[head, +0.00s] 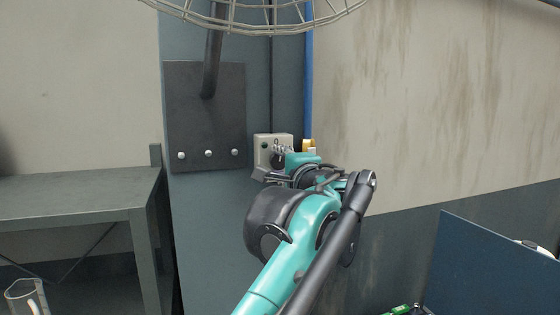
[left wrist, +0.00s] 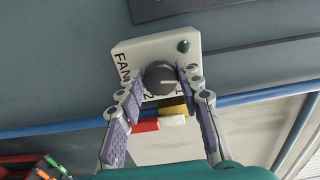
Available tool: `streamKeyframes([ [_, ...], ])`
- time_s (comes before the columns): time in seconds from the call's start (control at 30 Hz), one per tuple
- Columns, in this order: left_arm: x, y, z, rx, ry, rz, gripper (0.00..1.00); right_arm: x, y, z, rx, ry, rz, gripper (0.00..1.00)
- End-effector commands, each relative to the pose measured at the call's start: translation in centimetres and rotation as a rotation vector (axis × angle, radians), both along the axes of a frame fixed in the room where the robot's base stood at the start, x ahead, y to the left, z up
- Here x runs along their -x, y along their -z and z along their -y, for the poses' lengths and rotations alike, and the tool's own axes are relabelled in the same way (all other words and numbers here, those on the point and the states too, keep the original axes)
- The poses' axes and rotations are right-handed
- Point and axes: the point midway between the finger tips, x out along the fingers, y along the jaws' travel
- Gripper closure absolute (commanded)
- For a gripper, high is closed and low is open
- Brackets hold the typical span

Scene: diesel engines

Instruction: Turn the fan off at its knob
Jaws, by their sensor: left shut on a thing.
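The fan's control box (head: 262,147) is a small pale box on the blue-grey wall column. In the left wrist view the box (left wrist: 140,50) shows tilted, with FAN lettering, a dark green lamp (left wrist: 183,46) and a round black knob (left wrist: 158,77). A pale mark on the knob points roughly to the right of that view. My left gripper (left wrist: 160,82) has one finger on each side of the knob and is shut on it. In the head view my left gripper (head: 280,155) is at the box and hides part of it. My right gripper is out of view.
The fan's wire guard (head: 255,22) hangs above, with its pole on a dark bolted plate (head: 205,120). A blue pipe (head: 309,80) runs up beside the box. A metal table (head: 75,190) stands left; a blue panel (head: 490,270) stands right.

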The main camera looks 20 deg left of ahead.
Motion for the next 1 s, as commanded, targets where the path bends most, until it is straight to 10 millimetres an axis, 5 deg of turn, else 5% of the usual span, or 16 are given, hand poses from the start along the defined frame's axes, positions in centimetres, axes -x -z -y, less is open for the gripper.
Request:
streamKeyframes([
  [0.93, 0.0, 0.15, 0.0, 0.17, -0.001, 0.114, 0.94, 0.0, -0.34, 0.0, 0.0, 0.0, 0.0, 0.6],
  [0.97, 0.0, 0.15, 0.0, 0.17, -0.001, 0.114, 0.6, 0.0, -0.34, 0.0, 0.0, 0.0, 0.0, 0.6],
  [1.0, 0.0, 0.15, 0.0, 0.17, -0.001, 0.113, 0.49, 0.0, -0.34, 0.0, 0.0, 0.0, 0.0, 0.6],
])
